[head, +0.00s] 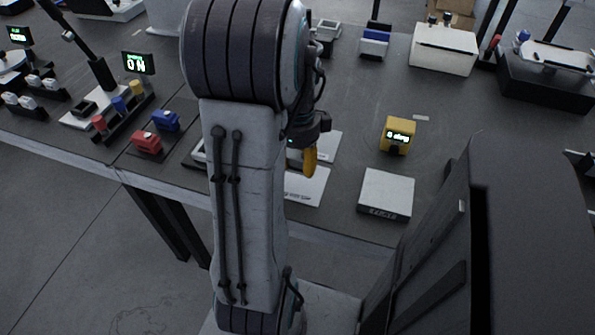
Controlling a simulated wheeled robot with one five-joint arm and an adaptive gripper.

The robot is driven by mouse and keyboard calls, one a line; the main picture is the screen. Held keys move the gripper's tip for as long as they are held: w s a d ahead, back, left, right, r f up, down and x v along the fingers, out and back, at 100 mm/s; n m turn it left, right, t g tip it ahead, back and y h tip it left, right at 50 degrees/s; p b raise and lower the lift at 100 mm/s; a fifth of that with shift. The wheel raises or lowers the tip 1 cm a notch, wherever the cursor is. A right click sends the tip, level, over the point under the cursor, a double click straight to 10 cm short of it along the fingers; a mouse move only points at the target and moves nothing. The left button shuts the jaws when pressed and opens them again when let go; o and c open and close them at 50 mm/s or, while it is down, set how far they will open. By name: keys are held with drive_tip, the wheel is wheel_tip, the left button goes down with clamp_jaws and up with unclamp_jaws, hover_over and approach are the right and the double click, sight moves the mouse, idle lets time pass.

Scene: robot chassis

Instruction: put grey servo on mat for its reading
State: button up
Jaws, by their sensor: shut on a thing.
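My gripper (310,160) is mostly hidden behind my arm, just above the table at the centre. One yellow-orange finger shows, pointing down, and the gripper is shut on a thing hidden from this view. No grey servo can be made out. A pale flat mat (308,188) with dark lettering lies below the finger. Another pale mat (328,146) lies just behind it, partly covered by the gripper. A yellow box (397,135) with a lit display stands to the right; its small text seems to end in "step".
A white box (386,193) with a front label stands near the front edge. A red block (146,142), a blue block (165,120) and a lit "ON" display (138,63) are at left. A white case (443,50) stands at the back. Dark table shows around the yellow box.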

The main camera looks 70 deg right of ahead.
sight(298, 173)
drive_tip(key=shift+d+f+b, duration=0.1)
drive_tip(key=shift+f+b, duration=0.3)
drive_tip(key=shift+f, duration=1.7)
drive_tip(key=shift+f, duration=0.1)
drive_tip(key=shift+f, duration=0.15)
drive_tip(key=o, duration=1.2)
wheel_tip(298, 173, up, 13)
drive_tip(key=shift+f+p, duration=0.2)
drive_tip(key=shift+p, duration=1.05)
